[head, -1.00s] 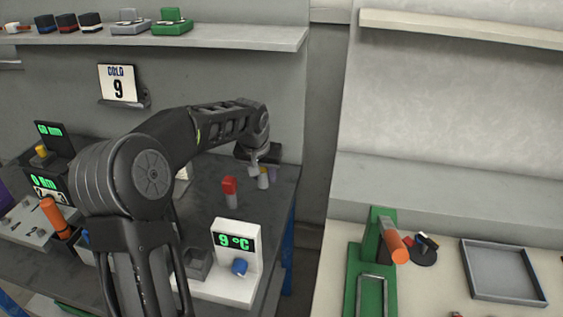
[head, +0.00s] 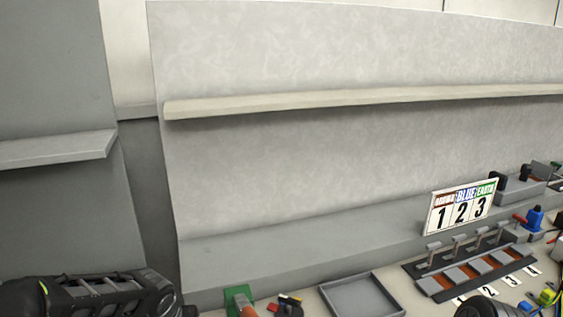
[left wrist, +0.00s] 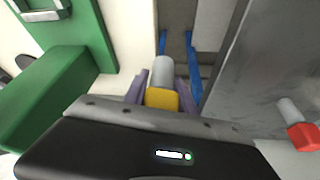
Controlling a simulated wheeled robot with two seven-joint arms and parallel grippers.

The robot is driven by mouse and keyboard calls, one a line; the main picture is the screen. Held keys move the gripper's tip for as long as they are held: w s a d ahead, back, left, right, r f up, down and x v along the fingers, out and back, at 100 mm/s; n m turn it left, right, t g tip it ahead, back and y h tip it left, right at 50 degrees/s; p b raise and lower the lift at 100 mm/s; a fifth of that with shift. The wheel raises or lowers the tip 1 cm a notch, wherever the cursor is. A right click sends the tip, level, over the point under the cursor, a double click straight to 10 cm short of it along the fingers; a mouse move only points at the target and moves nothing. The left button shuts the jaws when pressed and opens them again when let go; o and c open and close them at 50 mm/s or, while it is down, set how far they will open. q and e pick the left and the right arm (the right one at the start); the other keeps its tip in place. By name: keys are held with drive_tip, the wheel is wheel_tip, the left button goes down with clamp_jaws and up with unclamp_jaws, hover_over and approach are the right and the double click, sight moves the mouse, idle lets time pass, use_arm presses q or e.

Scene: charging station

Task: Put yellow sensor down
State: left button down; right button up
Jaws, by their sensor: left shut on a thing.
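In the left wrist view, my left gripper (left wrist: 161,88) has its purple fingers closed around the yellow sensor (left wrist: 162,100). The sensor has a yellow block and a grey cylinder pointing away from the gripper. It is held in the air over the gap between the dark table (left wrist: 240,75) and the light counter with the green device (left wrist: 75,35). In the head view only my left arm shows at the lower left; its gripper and the sensor are out of frame. My right gripper is not in view.
A red sensor (left wrist: 303,136) stands on the dark table. In the head view, a grey tray (head: 362,295) lies on the light counter beside part of the green device (head: 237,297). To the right are a slotted rack (head: 475,272) and a 1-2-3 sign (head: 461,207).

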use_arm(q)
drive_tip(key=d, duration=0.2)
drive_tip(key=d+m, duration=0.1)
drive_tip(key=shift+s+d+r, duration=0.2)
drive_tip(key=shift+d+r, duration=0.15)
drive_tip(key=shift+r, duration=0.05)
drive_tip(key=shift+d, duration=0.2)
drive_tip(key=shift+r, duration=0.1)
